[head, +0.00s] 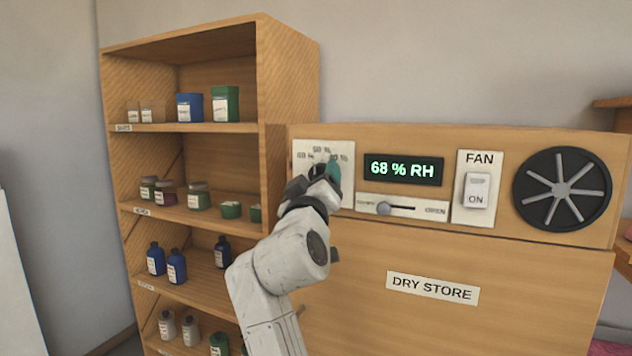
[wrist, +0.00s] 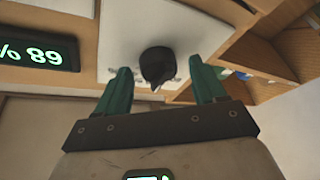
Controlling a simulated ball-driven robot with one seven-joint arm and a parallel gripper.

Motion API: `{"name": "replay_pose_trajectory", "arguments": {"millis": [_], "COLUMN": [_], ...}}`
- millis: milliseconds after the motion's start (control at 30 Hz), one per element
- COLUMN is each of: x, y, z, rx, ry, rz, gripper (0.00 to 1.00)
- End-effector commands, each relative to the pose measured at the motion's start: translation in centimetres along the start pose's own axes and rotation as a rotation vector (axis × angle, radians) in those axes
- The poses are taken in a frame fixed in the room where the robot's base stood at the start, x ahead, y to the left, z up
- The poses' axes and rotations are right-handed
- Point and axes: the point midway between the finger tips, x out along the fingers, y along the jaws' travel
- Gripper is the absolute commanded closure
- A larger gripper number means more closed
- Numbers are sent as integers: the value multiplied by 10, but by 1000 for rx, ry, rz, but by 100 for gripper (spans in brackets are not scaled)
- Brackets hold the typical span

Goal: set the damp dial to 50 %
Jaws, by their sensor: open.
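The damp dial is a dark knob (wrist: 158,64) on a pale plate (head: 346,194) at the upper left of the dry store. In the head view my arm hides the knob, and only parts of the plate's % marks show. The display (head: 403,169) beside it reads 68 % RH; it also shows upside down in the wrist view (wrist: 35,52). My gripper (wrist: 162,80) is open, its two green fingers either side of the knob in the picture with gaps to it. I cannot tell how far short of the knob the fingertips are. The knob's pointer setting is not readable.
Below the display is a slider (head: 384,208). Right of it are a FAN switch (head: 476,190) showing ON and a round dark vent (head: 562,189). A wooden shelf (head: 190,137) with jars and bottles stands close on the left.

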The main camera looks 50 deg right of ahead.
Motion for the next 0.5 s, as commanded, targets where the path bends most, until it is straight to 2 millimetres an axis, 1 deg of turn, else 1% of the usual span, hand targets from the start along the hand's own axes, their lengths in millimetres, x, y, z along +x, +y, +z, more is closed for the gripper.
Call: {"name": "replay_pose_trajectory", "arguments": {"millis": [167, 267, 367, 500], "x": [-3, -14, -31, -60], "y": [0, -2, -2, -3], "z": [1, 2, 2, 2], "rx": [0, 0, 2, 2], "ry": [-1, 1, 1, 2], "rz": [0, 0, -1, -2], "gripper": [30, 30, 30, 30]}}
